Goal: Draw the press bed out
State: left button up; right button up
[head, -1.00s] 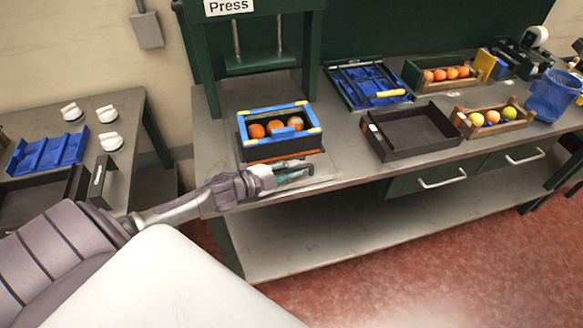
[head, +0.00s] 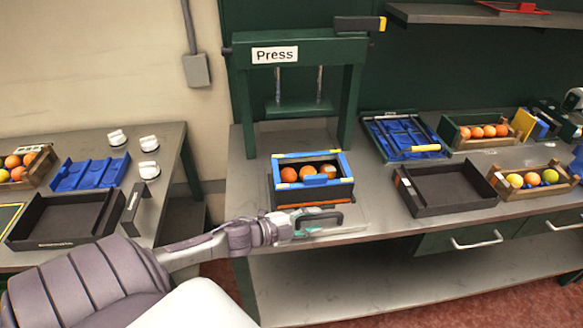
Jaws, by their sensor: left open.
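The green press (head: 305,47), labelled "Press", stands on the grey bench in the head view. In front of its posts is a dark box with a blue and yellow frame (head: 346,163), holding three oranges (head: 308,173). It sits low on the press bed, whose front shows a thin orange-brown edge (head: 318,203). The raised press plate (head: 298,106) hangs behind and above the box. My left gripper (head: 318,223) is open just in front of the bed's front edge, fingers pointing right. I cannot tell whether it touches the bed. My right gripper is not in view.
An empty dark tray (head: 447,190) lies right of the press, with a blue rack (head: 403,137) behind it. Crates of fruit (head: 538,183) stand farther right. A side table at left holds a blue tray (head: 90,173) and white knobs (head: 148,144).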

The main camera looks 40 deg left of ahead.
pick_arm(q)
jog(key=v, duration=0.9)
jog(key=shift+d, duration=0.1)
jog(key=s+d+f+n+g+y, duration=0.3)
jog(key=s+d+n+g+y, duration=0.3)
jog(key=s+d+n+g, duration=0.75)
jog(key=s+d+f+t+b, duration=0.1)
jog(key=s+f+b, duration=0.1)
jog(key=f, duration=1.3)
jog(key=s+d+f+b, duration=0.2)
jog(key=f, duration=1.4)
jog(key=s+a+f+b, duration=0.2)
jog(key=s+a+f, duration=0.1)
jog(key=s+f, duration=1.3)
jog(key=shift+s+f+g, duration=0.2)
jog(key=shift+f+g, duration=0.25)
jog(key=shift+f, duration=0.55)
